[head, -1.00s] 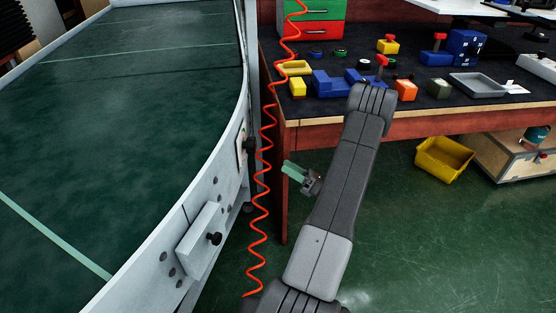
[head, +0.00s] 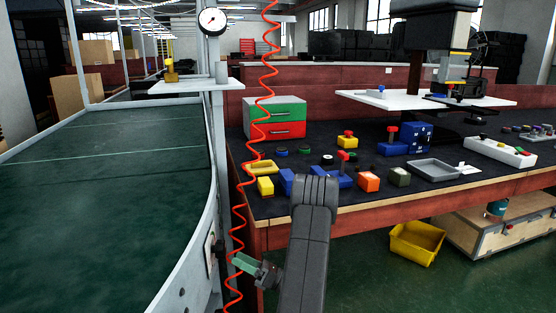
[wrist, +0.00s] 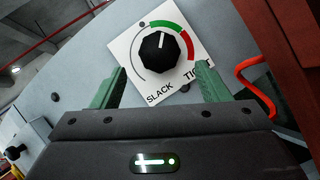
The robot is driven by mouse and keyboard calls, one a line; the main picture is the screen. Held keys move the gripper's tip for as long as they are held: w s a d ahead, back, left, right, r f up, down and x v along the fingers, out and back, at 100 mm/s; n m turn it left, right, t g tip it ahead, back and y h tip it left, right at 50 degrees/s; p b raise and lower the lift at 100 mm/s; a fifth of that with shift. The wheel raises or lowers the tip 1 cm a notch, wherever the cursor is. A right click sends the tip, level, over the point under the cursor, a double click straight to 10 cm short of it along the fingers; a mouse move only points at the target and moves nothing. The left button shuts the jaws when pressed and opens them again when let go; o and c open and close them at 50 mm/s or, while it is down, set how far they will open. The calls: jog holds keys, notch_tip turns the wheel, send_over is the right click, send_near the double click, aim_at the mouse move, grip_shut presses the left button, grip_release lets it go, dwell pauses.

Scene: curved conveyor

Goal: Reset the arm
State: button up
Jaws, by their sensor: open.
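My gripper (wrist: 162,67) is open, its two green fingers apart and holding nothing. In the wrist view a black round knob (wrist: 158,54) appears between the fingertips, on a white plate (wrist: 122,48) marked SLACK and TIGHT with a green and red arc. In the head view my gripper (head: 240,262) is low, just right of the conveyor's side, close to the plate (head: 209,250). I cannot tell whether the fingers touch the knob.
A coiled red hose (head: 238,215) hangs beside the gripper. The green conveyor (head: 110,190) curves along the left. A workbench (head: 430,186) with blue, yellow and orange blocks stands right, a drawer box (head: 277,124) at its back. A yellow bin (head: 415,243) is below.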

aim_at(225, 251)
jog(key=x, duration=0.6)
jog(key=shift+a+r+b, duration=0.1)
jog(key=shift+b, duration=0.3)
